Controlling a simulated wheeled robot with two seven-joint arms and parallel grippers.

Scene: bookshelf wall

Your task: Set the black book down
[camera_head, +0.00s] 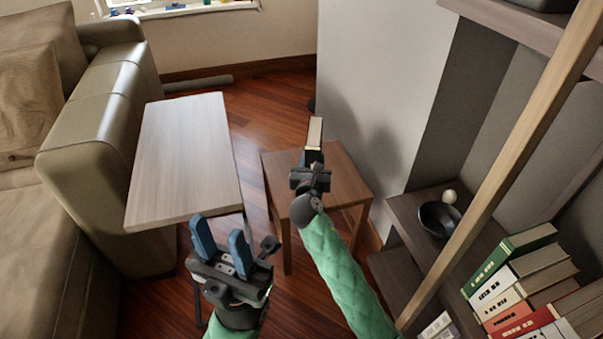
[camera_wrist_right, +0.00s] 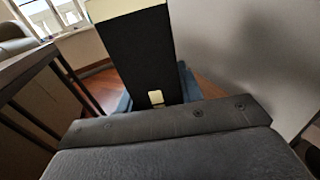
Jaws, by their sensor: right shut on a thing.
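The black book (camera_wrist_right: 138,50) is gripped by my right gripper (camera_head: 312,160). In the head view the book (camera_head: 314,132) shows mostly as a pale page edge with a dark cover, seen nearly end-on and pointing away from me. In the right wrist view its dark face stands up between the blue fingers, with a small pale label near its lower end. In the head view the book and gripper appear over the small brown side table (camera_head: 345,187); I cannot tell the gap between them. My left gripper (camera_head: 221,237) is open and empty, fingers apart, nearer to me.
A light wood table (camera_head: 185,150) stands left of the side table, beside a tan sofa (camera_head: 90,110). A grey wall (camera_head: 370,80) rises behind the side table. At right, a shelf holds a dark bowl (camera_head: 438,218) and several books (camera_head: 520,285); a wooden post (camera_head: 510,150) stands in front.

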